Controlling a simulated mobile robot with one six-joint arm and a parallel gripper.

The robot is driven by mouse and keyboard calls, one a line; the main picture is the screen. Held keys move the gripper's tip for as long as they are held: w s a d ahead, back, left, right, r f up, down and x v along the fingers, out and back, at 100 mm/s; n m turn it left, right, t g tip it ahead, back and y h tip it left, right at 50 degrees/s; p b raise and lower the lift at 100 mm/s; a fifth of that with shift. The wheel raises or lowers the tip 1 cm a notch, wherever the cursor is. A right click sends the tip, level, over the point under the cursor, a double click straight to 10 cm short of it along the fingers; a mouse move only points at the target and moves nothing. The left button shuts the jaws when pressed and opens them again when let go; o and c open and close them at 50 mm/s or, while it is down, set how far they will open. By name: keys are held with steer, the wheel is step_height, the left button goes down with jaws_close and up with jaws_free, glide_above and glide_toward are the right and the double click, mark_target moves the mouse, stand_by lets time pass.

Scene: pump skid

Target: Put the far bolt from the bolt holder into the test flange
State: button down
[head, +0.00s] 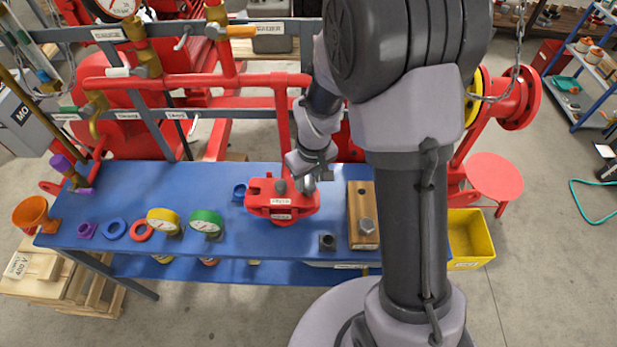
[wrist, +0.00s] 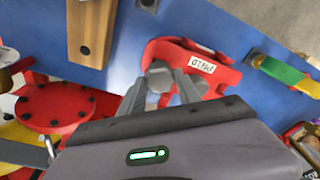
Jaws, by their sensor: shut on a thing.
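The red test flange (head: 281,211) is a labelled block on the blue bench; part of it shows in the wrist view (wrist: 225,78). My gripper (head: 308,182) is over its right end, shut on a grey hex-headed bolt (wrist: 159,72). The fingers hide the bolt's lower part, so I cannot tell whether it is in a hole or above it. Another grey round piece (head: 281,187) shows on the flange's top. The wooden bolt holder (head: 361,203) stands to the right, with a grey bolt (head: 366,227) at its near end. Its far end holds no bolt; a dark hole shows in the wrist view.
A small dark block (head: 327,242) stands between flange and holder. Left of the flange are a blue ring (head: 239,192), a green gauge (head: 207,221) and a yellow gauge (head: 163,220). Red pipework (head: 190,80) rises behind the bench. The bench's middle left is clear.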

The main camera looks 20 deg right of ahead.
steer(key=shift+f+b, duration=0.9)
steer(key=shift+f, duration=0.2)
steer(key=c, duration=0.8)
jaws_free()
steer(key=shift+o, duration=0.2)
steer(key=shift+r, duration=0.1)
